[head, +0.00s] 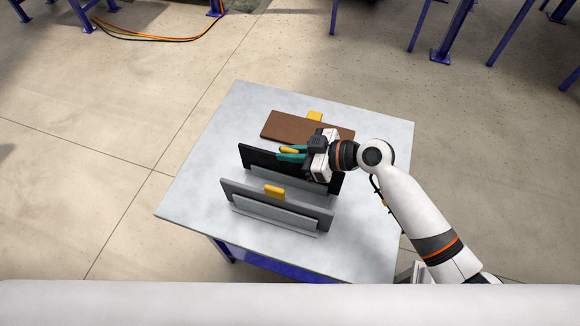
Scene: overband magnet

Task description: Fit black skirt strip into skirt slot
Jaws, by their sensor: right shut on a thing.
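A black strip (260,158) with a yellow tab (289,149) stands upright on its long edge near the middle of the table. My right gripper (291,153) reaches in from the right, its teal fingers shut on the yellow tab at the strip's top. The gripper covers the strip's right part. A light grey piece (315,186) shows just in front of the strip's lower right; I cannot tell whether the strip sits in a slot there. The slot itself is not clearly visible. My left gripper is not in view.
A dark grey plate (238,190) with a yellow tab stands upright in front, behind a low light grey rail (272,220). A brown board (285,126) with a yellow tab lies behind the black strip. The grey table (195,190) is clear at its left.

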